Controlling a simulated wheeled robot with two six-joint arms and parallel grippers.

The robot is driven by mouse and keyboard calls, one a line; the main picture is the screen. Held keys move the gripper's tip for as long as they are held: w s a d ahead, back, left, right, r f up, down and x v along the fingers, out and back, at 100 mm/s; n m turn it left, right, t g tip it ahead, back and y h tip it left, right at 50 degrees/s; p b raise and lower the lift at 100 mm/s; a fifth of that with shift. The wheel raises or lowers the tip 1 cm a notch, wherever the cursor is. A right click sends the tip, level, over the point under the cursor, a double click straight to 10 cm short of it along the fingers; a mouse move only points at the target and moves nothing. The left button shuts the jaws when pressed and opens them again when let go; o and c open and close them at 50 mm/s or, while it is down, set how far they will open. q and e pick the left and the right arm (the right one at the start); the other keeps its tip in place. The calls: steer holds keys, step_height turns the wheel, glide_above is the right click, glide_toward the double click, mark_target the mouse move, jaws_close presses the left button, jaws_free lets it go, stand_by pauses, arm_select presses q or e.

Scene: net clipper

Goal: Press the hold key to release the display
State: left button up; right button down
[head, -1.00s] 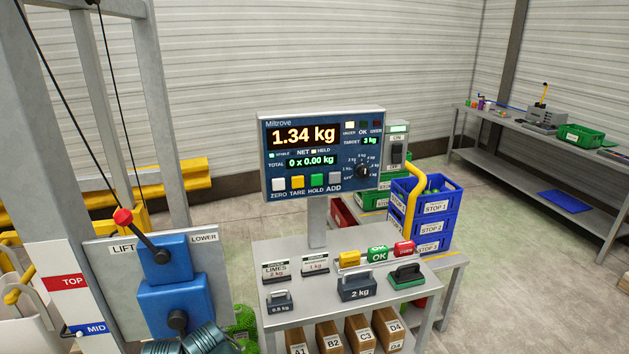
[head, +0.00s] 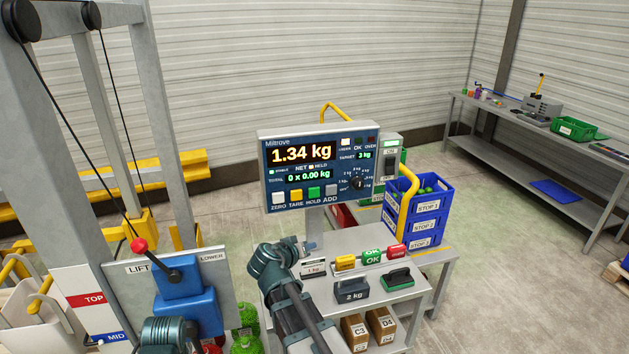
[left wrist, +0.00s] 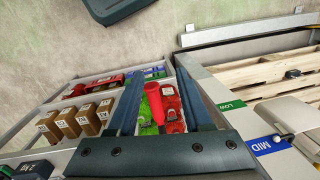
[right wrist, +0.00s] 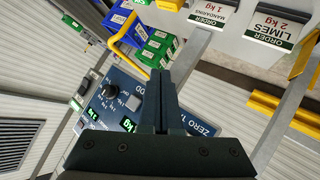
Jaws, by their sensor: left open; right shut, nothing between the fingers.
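The display unit (head: 318,165) stands on a post above the bench and reads 1.34 kg, with total 0 x 0.00 kg. A small lamp beside HELD looks pale and lit. My right gripper (head: 308,245) is below the display, apart from the keys. In the right wrist view its fingers (right wrist: 160,80) are shut and empty, hiding part of the key row. My left gripper (left wrist: 157,85) is open above shelf goods.
The bench (head: 410,300) carries a 2 kg weight (head: 351,290), a green-topped stamp-like block (head: 398,279) and small coloured blocks. Blue crates (head: 428,225) stand behind it. The lift panel (head: 130,285) with a red-knobbed lever is at left.

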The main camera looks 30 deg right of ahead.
arm_select(q)
step_height(320, 180, up, 3)
steer(key=shift+p, duration=0.95)
arm_select(e)
steer(key=w+d+r+t+h, duration=0.1)
steer(key=w+d+r+h, duration=0.1)
steer(key=d+r, duration=0.4)
steer(key=shift+w+r+m, duration=0.15)
steer(key=shift+r+m, duration=0.25)
steer(key=shift+r, duration=0.25)
steer(key=shift+w, duration=0.1)
glide_toward(319, 194)
steer(key=shift+s+d+x, duration=0.1)
steer(key=shift+s+x, duration=0.05)
steer(key=shift+x, duration=0.7)
steer(key=shift+s+d+x, duration=0.1)
steer(key=shift+s+x, duration=0.1)
steer(key=shift+x, duration=0.7)
steer(key=shift+s+d+x, duration=0.1)
steer(key=shift+s+x, duration=0.05)
steer(key=shift+x, duration=0.7)
steer(key=shift+w+f, duration=0.15)
steer(key=shift+w, duration=0.25)
steer(key=shift+w+d, duration=0.15)
steer(key=shift+w, duration=0.2)
steer(key=shift+s, duration=0.1)
steer(key=shift+s+a, duration=0.25)
steer(key=shift+s, duration=0.45)
